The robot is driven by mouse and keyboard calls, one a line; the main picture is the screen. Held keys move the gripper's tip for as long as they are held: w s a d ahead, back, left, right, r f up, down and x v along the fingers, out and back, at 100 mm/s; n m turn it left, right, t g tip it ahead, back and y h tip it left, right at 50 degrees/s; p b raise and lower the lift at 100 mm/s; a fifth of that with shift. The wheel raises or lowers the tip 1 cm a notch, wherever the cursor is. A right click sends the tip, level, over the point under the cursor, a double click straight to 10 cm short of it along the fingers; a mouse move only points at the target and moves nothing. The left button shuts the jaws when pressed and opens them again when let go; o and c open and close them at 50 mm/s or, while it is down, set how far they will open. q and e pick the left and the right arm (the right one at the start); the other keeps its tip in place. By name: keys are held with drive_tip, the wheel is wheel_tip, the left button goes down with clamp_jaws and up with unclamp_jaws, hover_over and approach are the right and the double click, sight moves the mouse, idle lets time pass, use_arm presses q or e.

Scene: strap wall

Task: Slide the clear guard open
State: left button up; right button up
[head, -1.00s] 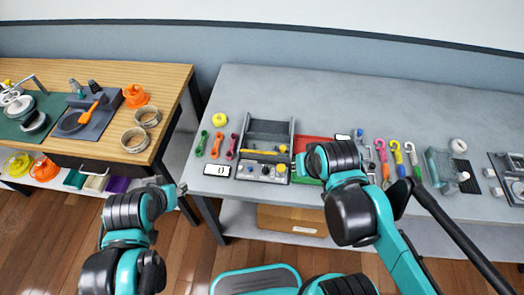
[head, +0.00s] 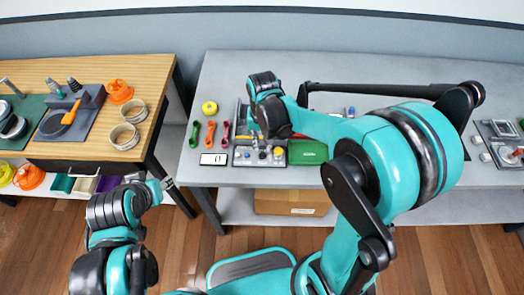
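A grey framed unit (head: 240,125) stands on the grey bench, with a front panel of small knobs (head: 262,155). My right gripper (head: 252,122) is over this unit, and its wrist and forearm cover most of the frame. The clear guard cannot be made out; its place and any contact with my fingers are hidden. The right fingers are too covered to tell open from shut. My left gripper (head: 166,184) is low at the left, in front of the gap between the tables, far from the unit. It looks open and empty.
A small display (head: 214,159), green and red clips (head: 210,132) and a yellow ring (head: 209,108) lie left of the unit. A green tray (head: 308,152) is just right of it. A wooden table (head: 150,75) stands at the left. My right arm covers the bench's middle.

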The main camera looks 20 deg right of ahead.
sight(262, 152)
drive_tip(key=shift+f+b, duration=0.55)
drive_tip(key=shift+f, duration=1.35)
clamp_jaws()
